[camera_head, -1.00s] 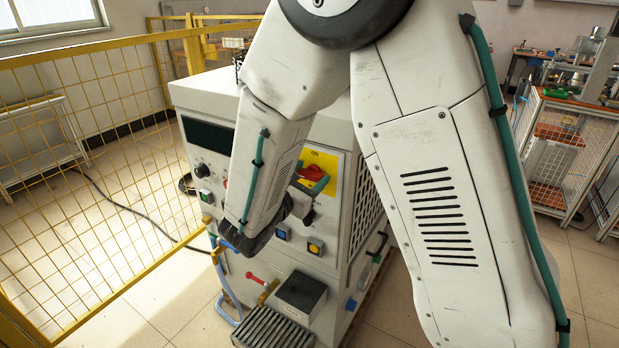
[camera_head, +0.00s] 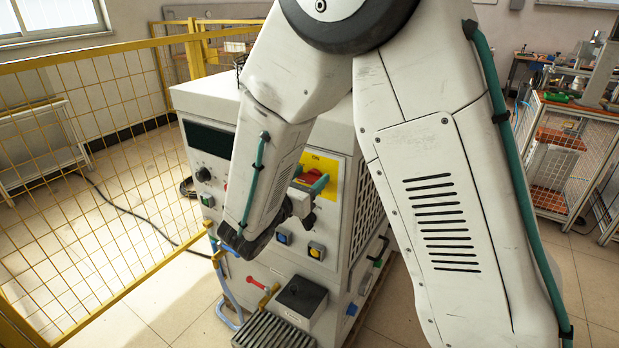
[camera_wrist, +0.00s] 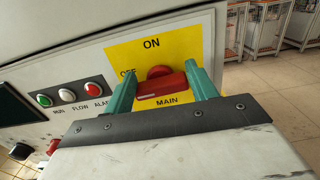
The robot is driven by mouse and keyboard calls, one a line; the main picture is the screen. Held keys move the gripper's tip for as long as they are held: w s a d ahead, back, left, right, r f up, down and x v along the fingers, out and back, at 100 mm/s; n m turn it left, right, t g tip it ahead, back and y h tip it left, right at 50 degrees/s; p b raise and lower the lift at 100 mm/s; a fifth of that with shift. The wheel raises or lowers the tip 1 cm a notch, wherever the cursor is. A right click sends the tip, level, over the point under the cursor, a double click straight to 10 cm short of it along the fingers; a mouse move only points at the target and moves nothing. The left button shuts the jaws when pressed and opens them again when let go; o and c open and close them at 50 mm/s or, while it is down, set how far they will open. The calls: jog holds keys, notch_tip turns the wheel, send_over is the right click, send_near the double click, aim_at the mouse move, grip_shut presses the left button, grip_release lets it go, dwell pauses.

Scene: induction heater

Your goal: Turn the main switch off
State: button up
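The red main switch (camera_wrist: 161,86) sits on a yellow plate (camera_wrist: 180,45) marked ON at the top, OFF at the left and MAIN below. Its red handle lies roughly level across the wrist view, slightly tilted. My gripper (camera_wrist: 161,80) is open, with one teal finger at each end of the handle. The fingertips reach up to the plate area; I cannot tell whether they touch the handle. In the head view the switch (camera_head: 311,174) is partly hidden behind a teal finger of my gripper (camera_head: 318,184). The pointed direction of the handle is unclear.
Green, white and red panel buttons (camera_wrist: 68,96) lie left of the plate. Blue and yellow buttons (camera_head: 316,250) sit below the switch on the heater cabinet (camera_head: 344,235). A yellow mesh fence (camera_head: 90,150) stands at left. Open floor lies right of the cabinet.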

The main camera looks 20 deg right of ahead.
jog(key=shift+o, duration=0.7)
jog(key=shift+s+a+f, duration=0.1)
jog(key=shift+s+f, duration=0.1)
jog(key=shift+f, duration=0.55)
jog(key=shift+o, duration=0.5)
jog(key=shift+s+a, duration=0.25)
jog(key=shift+a, duration=0.05)
jog(key=r+v, duration=0.1)
jog(key=v, duration=0.5)
jog(key=shift+s+a+r, duration=0.15)
jog(key=shift+s+a, duration=0.05)
jog(key=shift+a, duration=0.05)
